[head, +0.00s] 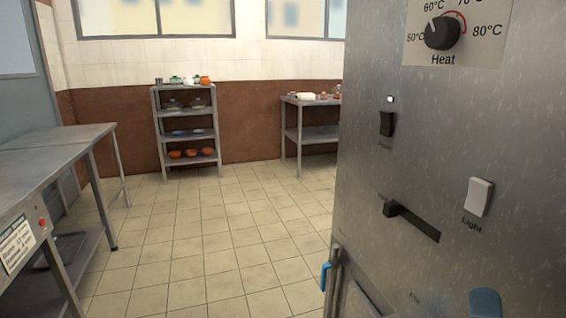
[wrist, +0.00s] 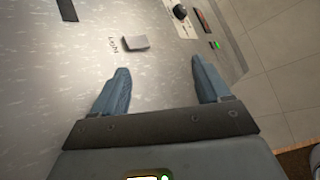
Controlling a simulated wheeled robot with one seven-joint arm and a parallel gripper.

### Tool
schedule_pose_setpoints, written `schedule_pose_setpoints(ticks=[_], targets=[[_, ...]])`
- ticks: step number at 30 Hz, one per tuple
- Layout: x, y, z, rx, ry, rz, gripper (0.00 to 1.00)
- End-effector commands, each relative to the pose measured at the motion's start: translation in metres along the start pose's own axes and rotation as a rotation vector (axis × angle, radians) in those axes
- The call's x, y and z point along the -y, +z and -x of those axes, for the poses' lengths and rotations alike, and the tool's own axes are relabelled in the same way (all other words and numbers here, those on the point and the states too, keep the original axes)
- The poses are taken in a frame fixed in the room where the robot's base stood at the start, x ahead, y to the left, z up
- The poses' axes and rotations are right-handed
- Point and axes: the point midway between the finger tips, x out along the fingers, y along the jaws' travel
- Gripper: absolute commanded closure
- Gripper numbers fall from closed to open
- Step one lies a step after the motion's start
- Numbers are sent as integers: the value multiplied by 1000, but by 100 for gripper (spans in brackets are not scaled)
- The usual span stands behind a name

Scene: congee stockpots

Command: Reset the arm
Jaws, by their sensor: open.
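My gripper (wrist: 160,66) is open and empty in the wrist view, its two blue-grey fingers spread wide. It faces the metal front of a large steel cabinet (wrist: 60,80). A white light switch (wrist: 135,43) shows beyond the fingers, apart from them. In the head view the same cabinet (head: 375,200) fills the right side, with a heat knob (head: 441,32), a dark switch (head: 387,122), a slotted lever (head: 412,220) and the white switch (head: 480,196). A blue piece (head: 486,303) shows at the bottom edge; I cannot tell surely whether it is a finger.
A steel table (head: 55,145) stands at the left. A shelf rack (head: 187,133) with orange bowls and a small steel table (head: 300,102) stand by the back wall. The tiled floor (head: 205,235) between them is clear. A vertical bar (head: 333,280) runs along the cabinet's edge.

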Motion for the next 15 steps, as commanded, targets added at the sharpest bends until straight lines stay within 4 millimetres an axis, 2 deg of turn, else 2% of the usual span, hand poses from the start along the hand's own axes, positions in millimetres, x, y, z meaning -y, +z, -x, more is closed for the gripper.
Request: schedule_pose_setpoints(ticks=[1, 3, 10, 15], targets=[[-3, -5, 19, 52, 22, 59, 24], [-4, -9, 43, 126, 46, 142, 24], [-2, -26, 120, 370, 132, 395, 24], [8, -41, 174, 556, 198, 563, 24]])
